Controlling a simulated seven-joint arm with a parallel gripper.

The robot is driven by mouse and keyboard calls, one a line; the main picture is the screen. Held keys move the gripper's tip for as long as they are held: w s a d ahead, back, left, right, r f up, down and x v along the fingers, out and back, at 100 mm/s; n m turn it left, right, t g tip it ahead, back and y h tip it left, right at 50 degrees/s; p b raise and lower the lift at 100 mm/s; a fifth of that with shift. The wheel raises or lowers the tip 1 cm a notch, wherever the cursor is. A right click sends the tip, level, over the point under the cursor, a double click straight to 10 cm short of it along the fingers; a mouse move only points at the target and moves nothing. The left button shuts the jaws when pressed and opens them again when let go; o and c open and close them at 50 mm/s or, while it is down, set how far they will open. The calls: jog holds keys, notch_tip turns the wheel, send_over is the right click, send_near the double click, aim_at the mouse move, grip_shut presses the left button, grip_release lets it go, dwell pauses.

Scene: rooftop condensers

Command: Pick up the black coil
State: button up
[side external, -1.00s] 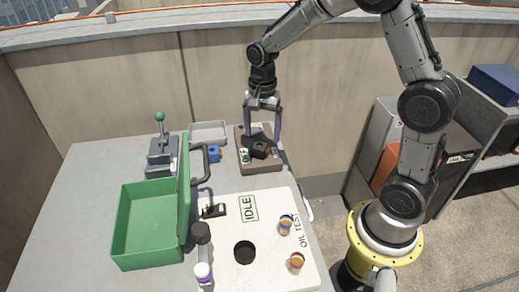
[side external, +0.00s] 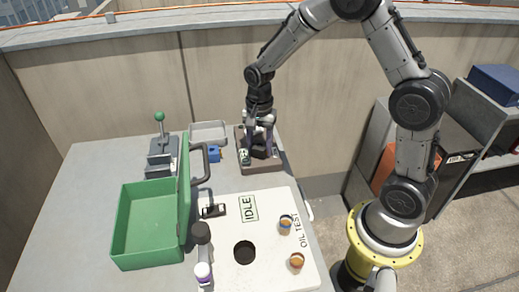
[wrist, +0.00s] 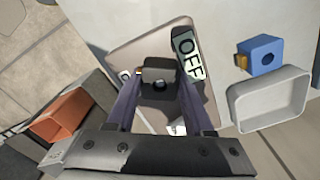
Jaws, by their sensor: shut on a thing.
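The black coil (wrist: 158,70) is a dark block with a round hole. It sits at the brown base plate (side external: 262,169), at the back right of the bench in the side view. My gripper (side external: 260,150) reaches straight down over the plate, and its two purple-grey fingers are shut on the coil, one on each side. In the wrist view the gripper (wrist: 158,88) has the coil between its fingertips. An OFF label (wrist: 188,55) lies beside the coil on the plate. The coil's underside is hidden, so I cannot tell whether it touches the plate.
A blue coil (side external: 214,154) and a shallow grey tray (side external: 208,133) are left of the plate. A green open case (side external: 150,225) with its upright lid stands at the left. A white IDLE / OIL TEST board (side external: 265,270) holds small jars in front. A wall rises behind.

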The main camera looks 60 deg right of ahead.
grip_shut()
jog(key=shift+r, duration=0.15)
jog(key=shift+r, duration=0.25)
jog(key=r, duration=0.3)
jog(key=shift+s+r, duration=0.1)
jog(key=shift+s, duration=0.15)
jog(key=s+a+r, duration=0.1)
jog(key=s+r, duration=0.8)
jog(key=s, duration=0.4)
jog(key=shift+s+a, duration=0.2)
jog(key=shift+a, duration=0.2)
